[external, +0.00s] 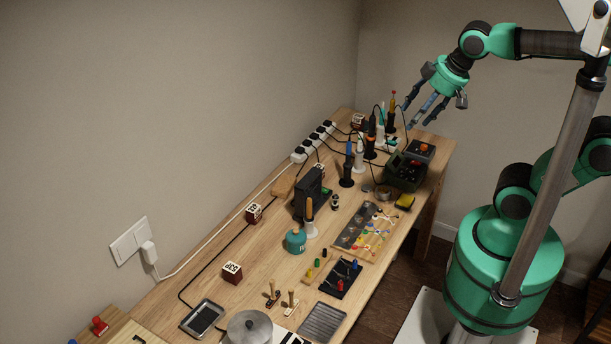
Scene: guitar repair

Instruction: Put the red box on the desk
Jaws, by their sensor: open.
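Several small dark red boxes with white lettered tops are on the wooden desk (205,245). One red box (232,274) is near the left front, another (253,214) is along the wall side, and a third (358,121) is at the far end. Another, partly hidden, shows behind the black device. I cannot tell which one the task means. My gripper (432,110) is open in the air above the far right end of the desk, fingers pointing down and left. No box shows between its fingers, though the view there is small.
Soldering tools (370,140) on stands and cables crowd the far end. A power strip (314,143) runs along the wall. A black device (307,193), teal canister (295,241), parts tray (367,229) and metal pot (248,328) stand nearer. Bare wood shows at left.

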